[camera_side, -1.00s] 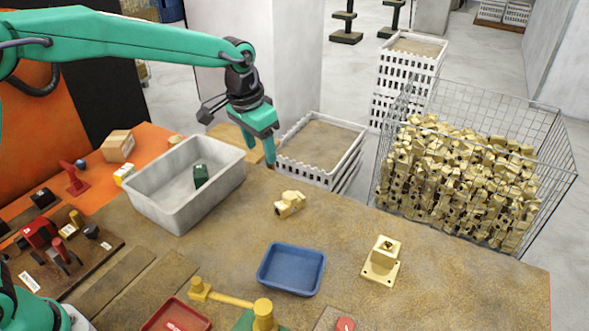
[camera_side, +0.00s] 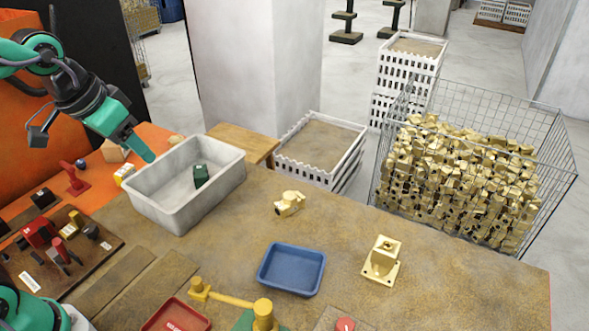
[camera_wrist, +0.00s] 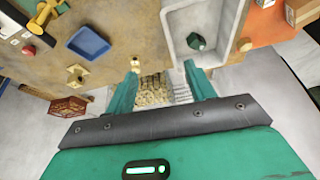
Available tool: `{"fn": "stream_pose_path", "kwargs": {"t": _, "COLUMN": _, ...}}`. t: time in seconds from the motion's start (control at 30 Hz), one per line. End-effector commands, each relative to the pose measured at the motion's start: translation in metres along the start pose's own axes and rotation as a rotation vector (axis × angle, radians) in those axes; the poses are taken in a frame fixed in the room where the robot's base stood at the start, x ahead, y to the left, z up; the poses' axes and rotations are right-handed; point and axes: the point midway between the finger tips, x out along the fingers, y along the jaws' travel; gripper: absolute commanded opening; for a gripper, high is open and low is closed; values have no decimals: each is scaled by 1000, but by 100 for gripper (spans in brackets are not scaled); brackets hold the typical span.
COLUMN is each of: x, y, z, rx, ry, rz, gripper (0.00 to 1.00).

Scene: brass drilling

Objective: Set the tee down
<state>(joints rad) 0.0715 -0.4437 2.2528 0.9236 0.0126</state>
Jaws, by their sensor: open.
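The brass tee (camera_side: 289,204) lies on the brown worktop, between the grey bin and the blue tray. It also shows small in the wrist view (camera_wrist: 135,64), near the tip of the left finger. Nothing holds it. My gripper (camera_side: 148,157) is up at the left, over the far left edge of the grey bin and well apart from the tee. In the wrist view my gripper (camera_wrist: 161,77) has its two green fingers spread wide with nothing between them.
The grey bin (camera_side: 176,214) holds a dark green piece (camera_side: 200,176). A blue tray (camera_side: 291,269) and a brass fixture (camera_side: 383,261) stand at front right. A wire basket (camera_side: 553,170) full of brass parts is beyond the worktop. Worktop around the tee is clear.

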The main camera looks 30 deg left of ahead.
Motion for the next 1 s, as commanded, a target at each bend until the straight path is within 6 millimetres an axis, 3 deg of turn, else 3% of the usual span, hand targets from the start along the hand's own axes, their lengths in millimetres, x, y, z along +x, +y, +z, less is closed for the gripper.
{"fn": "stream_pose_path", "kwargs": {"t": 0.2, "x": -9, "y": -10, "z": 45, "rx": -45, "ry": 51, "rz": -18, "gripper": 54}}
{"fn": "stream_pose_path", "kwargs": {"t": 0.4, "x": -8, "y": -14, "z": 71, "rx": -71, "ry": 77, "rz": -29, "gripper": 54}}
{"fn": "stream_pose_path", "kwargs": {"t": 0.77, "x": -7, "y": -15, "z": 78, "rx": -78, "ry": 82, "rz": -32, "gripper": 54}}
{"fn": "stream_pose_path", "kwargs": {"t": 0.8, "x": -8, "y": -15, "z": 78, "rx": -78, "ry": 82, "rz": -32, "gripper": 56}}
{"fn": "stream_pose_path", "kwargs": {"t": 1.0, "x": -8, "y": -17, "z": 74, "rx": -97, "ry": 77, "rz": -35, "gripper": 95}}
